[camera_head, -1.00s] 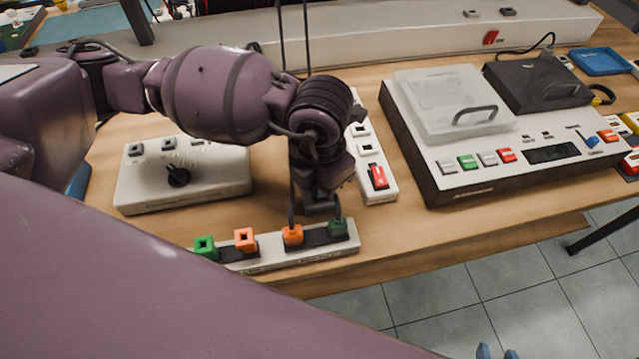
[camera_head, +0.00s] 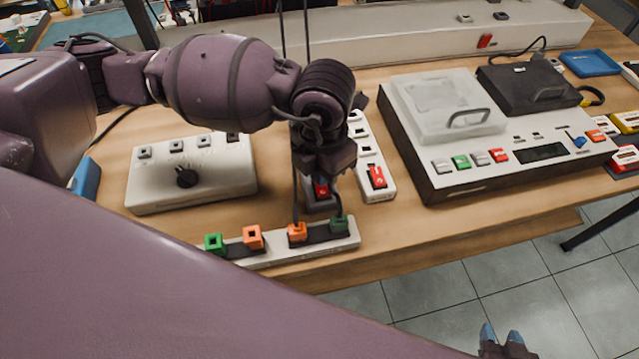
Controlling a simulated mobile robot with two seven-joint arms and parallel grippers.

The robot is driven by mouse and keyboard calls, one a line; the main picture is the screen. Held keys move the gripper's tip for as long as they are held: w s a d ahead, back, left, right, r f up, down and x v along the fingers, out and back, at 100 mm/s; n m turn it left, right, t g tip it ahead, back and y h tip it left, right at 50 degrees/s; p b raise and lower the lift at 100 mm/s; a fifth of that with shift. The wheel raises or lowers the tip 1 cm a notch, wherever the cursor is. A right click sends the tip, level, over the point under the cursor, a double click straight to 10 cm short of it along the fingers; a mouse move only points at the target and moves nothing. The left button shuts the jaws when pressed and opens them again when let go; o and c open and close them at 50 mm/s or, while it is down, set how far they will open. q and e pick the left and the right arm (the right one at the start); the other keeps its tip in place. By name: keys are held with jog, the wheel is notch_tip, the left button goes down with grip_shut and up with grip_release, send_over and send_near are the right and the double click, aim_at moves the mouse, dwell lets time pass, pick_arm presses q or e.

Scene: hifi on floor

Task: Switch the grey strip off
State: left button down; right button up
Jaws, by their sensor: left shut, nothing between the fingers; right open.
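The grey strip (camera_head: 319,204) lies on the bench, mostly hidden behind my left gripper. Its red switch (camera_head: 321,189) shows just below the gripper; I cannot tell which way it is tipped. My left gripper (camera_head: 323,172) is shut and empty, pointing down over the strip near the switch. I cannot tell whether it touches. My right gripper (camera_head: 501,338) is open and empty at the bottom edge, over the floor and away from the bench.
A white strip (camera_head: 366,150) with a red switch lies right beside the grey one. Another white strip (camera_head: 285,256) with green and orange plugs lies in front, with thin cords rising. A white knob box (camera_head: 215,190) stands left, and a large device (camera_head: 470,178) right.

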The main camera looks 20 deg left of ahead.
aim_at(323, 191)
pick_arm(q)
jog(key=shift+r+p, duration=0.8)
jog(key=shift+r, duration=0.9)
pick_arm(e)
jog(key=r, duration=0.1)
jog(key=w+r, duration=0.1)
jog(key=r, duration=0.1)
jog(key=shift+r+t, duration=0.15)
jog(key=shift+t, duration=0.15)
jog(key=shift+a, duration=0.15)
